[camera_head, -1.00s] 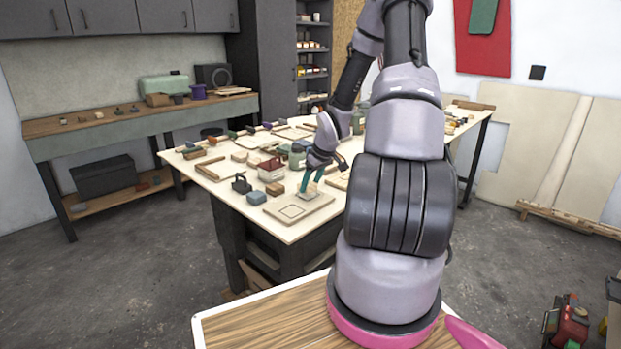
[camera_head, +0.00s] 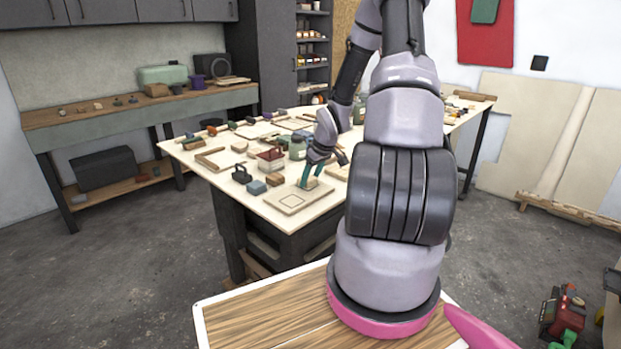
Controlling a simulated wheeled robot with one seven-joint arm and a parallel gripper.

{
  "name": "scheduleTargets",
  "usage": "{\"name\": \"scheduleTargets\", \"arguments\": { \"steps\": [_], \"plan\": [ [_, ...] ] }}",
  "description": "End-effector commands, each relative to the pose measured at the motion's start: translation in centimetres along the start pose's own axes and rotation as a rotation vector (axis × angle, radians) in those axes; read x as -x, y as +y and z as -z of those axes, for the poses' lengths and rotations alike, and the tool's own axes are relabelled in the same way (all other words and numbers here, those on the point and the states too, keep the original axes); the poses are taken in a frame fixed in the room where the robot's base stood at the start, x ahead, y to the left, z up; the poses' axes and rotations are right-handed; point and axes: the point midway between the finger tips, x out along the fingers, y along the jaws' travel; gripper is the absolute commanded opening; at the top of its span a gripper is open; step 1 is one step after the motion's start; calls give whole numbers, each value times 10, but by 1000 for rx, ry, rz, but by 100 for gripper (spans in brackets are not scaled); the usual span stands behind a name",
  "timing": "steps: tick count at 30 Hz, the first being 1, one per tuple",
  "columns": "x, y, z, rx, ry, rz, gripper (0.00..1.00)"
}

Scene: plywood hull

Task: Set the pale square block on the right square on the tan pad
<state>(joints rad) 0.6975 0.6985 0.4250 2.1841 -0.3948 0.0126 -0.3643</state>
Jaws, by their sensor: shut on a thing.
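The tan pad (camera_head: 277,206) lies on the near corner of the work table, with a marked square outline visible on its left part. My gripper (camera_head: 310,181) points down over the pad's right part. Its teal fingers are shut on the pale square block (camera_head: 312,184), which shows as a small light patch between and below the fingertips. The fingers partly hide the block and the right square beneath. I cannot tell whether the block touches the pad or is slightly above it.
A blue-grey block (camera_head: 257,188), a brown block (camera_head: 275,180), a dark basket (camera_head: 241,174) and a red carrier (camera_head: 270,160) stand left of and behind the pad. A green jar (camera_head: 297,149) stands behind.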

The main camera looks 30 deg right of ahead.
Motion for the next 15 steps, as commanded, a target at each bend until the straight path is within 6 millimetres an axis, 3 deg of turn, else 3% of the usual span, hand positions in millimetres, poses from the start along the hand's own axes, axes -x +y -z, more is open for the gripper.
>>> {"name": "scheduleTargets", "arguments": {
  "steps": [11, 12, 14, 15],
  "plan": [
    [0, 0, 0, 0, 0, 0, 8],
    [0, 0, 0, 0, 0, 0, 69],
    [0, 0, 0, 0, 0, 0, 92],
    [0, 0, 0, 0, 0, 0, 96]
  ]
}}
